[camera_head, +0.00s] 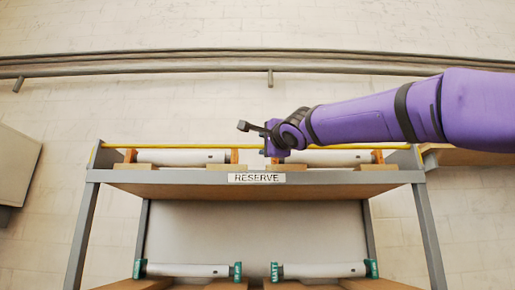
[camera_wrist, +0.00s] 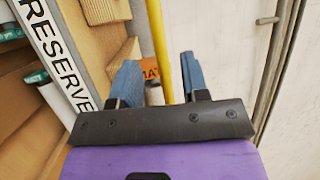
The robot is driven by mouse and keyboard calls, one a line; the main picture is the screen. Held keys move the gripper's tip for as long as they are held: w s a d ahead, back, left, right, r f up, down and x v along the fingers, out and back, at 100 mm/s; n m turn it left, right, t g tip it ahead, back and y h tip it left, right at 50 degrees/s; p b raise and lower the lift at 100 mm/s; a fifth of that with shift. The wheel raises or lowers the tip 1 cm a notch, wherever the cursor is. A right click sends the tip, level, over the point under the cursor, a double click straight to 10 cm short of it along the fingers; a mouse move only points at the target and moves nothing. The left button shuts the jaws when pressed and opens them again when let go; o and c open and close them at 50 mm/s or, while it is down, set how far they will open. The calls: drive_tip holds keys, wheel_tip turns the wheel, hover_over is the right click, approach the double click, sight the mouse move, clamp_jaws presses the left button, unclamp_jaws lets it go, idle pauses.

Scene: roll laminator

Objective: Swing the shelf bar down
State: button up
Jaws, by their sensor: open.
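The shelf bar (camera_head: 350,147) is a thin yellow rod running across the top of the grey shelf unit, level and raised, between its two side posts. My gripper (camera_head: 270,150) is at the bar near its middle, with part of the bar hidden behind it. In the wrist view, the two blue fingers of my gripper (camera_wrist: 160,75) are spread apart. The yellow bar (camera_wrist: 159,40) runs between them, with a gap to each finger. I cannot tell exactly how deep the bar lies between the fingers.
Rolls with green ends (camera_head: 188,270) lie on the lower shelf. A pipe rail (camera_head: 150,66) runs along the wall.

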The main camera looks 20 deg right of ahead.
sight(259, 146)
drive_tip(key=shift+x, duration=2.95)
drive_tip(key=shift+f, duration=0.1)
clamp_jaws()
